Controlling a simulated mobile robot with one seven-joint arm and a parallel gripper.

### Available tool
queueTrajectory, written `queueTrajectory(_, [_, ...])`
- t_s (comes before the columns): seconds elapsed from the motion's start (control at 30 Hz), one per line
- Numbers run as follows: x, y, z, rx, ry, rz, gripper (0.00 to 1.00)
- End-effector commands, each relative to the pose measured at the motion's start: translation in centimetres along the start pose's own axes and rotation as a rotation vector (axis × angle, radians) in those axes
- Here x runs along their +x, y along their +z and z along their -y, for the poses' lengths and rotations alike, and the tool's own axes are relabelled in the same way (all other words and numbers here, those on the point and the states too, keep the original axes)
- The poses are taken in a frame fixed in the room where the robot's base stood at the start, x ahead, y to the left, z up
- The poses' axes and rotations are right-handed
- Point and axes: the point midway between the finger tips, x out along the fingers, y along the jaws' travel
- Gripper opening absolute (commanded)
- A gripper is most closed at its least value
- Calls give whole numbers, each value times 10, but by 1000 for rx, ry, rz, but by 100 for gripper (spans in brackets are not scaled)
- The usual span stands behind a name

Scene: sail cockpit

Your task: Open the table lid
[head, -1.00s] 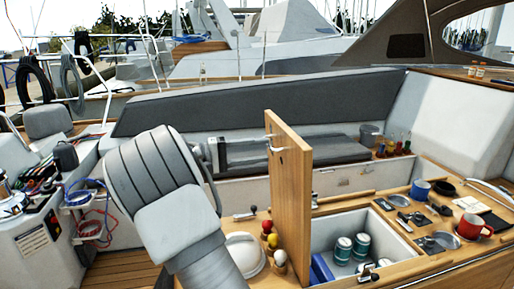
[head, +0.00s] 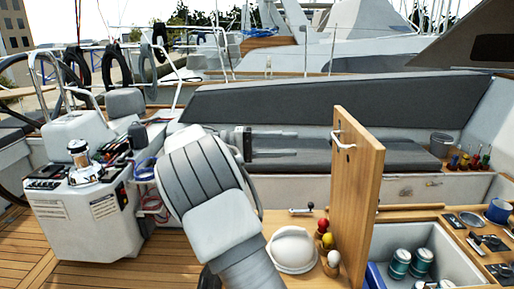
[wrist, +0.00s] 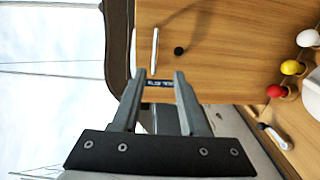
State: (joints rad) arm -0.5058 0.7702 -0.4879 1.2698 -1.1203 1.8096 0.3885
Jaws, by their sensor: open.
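The wooden table lid (head: 357,200) stands upright, hinged up beside the table's open white compartment (head: 440,252). A pale bar handle (head: 342,140) sits near its top edge. In the wrist view the lid (wrist: 225,45) fills the upper middle, with the handle (wrist: 154,52) and a small dark hole beside it.
A white helmet (head: 292,250) and several coloured knobs (head: 327,240) stand left of the lid. Cans (head: 400,263) stand in the compartment. Mugs and tools lie on the table at right. A grey cushioned bench (head: 390,153) runs behind. Wooden deck (head: 90,265) is clear at left.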

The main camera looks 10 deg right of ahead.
Motion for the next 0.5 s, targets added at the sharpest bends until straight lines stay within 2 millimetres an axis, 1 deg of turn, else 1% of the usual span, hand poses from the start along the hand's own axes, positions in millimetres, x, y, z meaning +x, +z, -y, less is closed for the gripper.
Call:
queueTrajectory(0.03, [-14,-1,2,2,0,-5,44])
queueTrajectory(0.2, [-49,0,2,1,0,-4,44])
queueTrajectory(0.33, [-64,0,1,0,-1,-1,44])
queueTrajectory(0.5, [-74,0,1,0,-1,-1,44])
